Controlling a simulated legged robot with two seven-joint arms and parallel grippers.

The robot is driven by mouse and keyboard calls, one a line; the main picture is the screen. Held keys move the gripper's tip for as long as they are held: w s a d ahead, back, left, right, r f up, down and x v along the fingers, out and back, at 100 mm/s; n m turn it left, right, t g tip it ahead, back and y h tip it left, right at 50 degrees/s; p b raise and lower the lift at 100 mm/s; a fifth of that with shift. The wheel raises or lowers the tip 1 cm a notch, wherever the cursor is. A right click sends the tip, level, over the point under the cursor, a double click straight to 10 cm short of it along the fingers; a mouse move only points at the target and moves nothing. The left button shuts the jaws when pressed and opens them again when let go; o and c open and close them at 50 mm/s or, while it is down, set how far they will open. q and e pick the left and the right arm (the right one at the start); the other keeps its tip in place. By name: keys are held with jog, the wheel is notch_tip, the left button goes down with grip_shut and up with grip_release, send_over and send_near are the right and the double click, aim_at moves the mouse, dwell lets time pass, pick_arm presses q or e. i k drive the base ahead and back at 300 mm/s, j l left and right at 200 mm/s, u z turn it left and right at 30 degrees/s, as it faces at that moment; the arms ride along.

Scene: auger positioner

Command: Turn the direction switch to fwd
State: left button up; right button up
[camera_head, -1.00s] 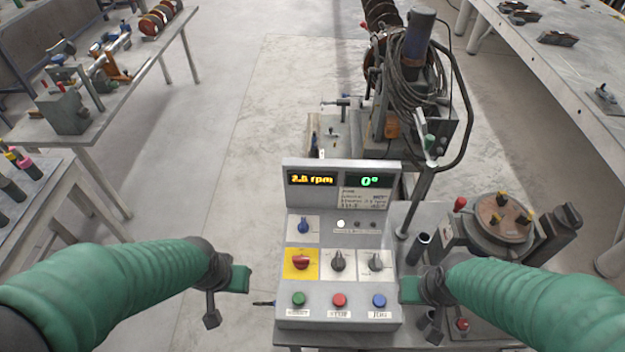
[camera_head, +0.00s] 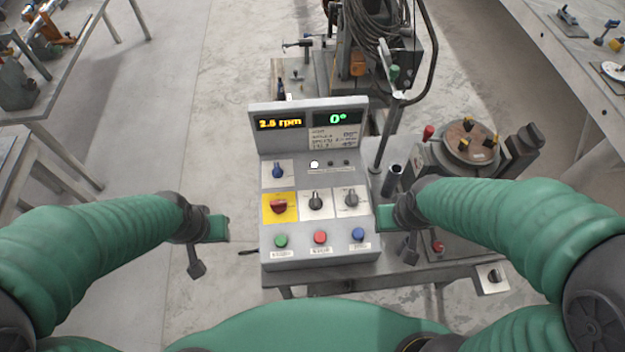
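The grey control box (camera_head: 318,263) stands in the middle of the view, its panel facing me. A red knob on a yellow plate (camera_head: 279,206) and two dark knobs on white plates, one in the middle (camera_head: 316,201) and one at the right (camera_head: 351,199), form a row. A blue knob (camera_head: 277,170) sits above the red one. The labels are too small to read, so I cannot tell which is the direction switch. My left gripper (camera_head: 208,247) is left of the box, apart from it. My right gripper (camera_head: 398,233) is close to the box's right side. Neither visibly holds anything.
Green, red and blue buttons (camera_head: 320,237) line the box's lower front. A round fixture (camera_head: 467,142) stands at the right, with another knob (camera_head: 492,276) near the table corner. A post and cables rise behind.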

aim_at(315, 202)
jog(key=i+j, duration=0.1)
jog(key=j, duration=0.55)
jog(key=i+j+z, duration=0.1)
jog(key=j, duration=0.5)
